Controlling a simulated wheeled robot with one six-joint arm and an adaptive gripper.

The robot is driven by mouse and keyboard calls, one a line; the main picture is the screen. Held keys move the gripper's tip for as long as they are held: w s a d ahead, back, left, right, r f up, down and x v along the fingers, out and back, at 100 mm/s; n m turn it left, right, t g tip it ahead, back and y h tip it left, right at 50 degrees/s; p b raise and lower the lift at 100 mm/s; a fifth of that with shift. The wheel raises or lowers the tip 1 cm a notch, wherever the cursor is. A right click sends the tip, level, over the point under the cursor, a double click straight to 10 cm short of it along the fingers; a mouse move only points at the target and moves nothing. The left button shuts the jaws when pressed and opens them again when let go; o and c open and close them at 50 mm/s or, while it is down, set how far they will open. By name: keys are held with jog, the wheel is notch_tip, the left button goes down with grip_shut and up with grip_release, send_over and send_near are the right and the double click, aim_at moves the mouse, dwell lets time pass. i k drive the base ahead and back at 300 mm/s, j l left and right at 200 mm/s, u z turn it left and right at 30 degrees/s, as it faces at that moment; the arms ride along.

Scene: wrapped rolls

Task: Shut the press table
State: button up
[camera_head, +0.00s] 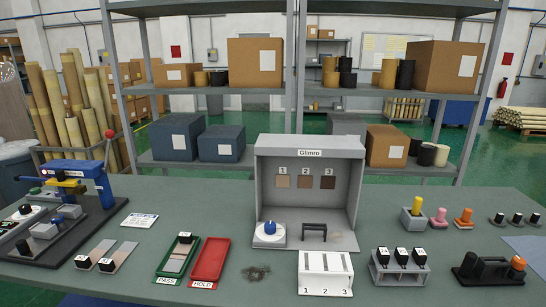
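A blue press-like device (90,172) with a red-knobbed lever (110,133) and a yellow part (66,186) stands at the left end of the green bench. Its dark base plate (95,222) extends toward the front left, carrying small grey and black blocks. I cannot tell which piece is the press table, or whether it is open or shut. My gripper is not in view.
A grey booth labelled Glimro (310,146) stands mid-bench (380,203) with a blue-knobbed dish (269,234) and black stand. Green PASS (178,257) and red HOLD (210,262) trays lie in front. A white numbered rack (325,273) and black-topped blocks (399,265) are right.

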aim_at(43, 237)
jog(key=u, duration=1.4)
jog(key=i+j+z, duration=0.3)
jog(key=i+j, duration=1.4)
jog(key=i+l, duration=0.15)
jog(key=i, duration=0.4)
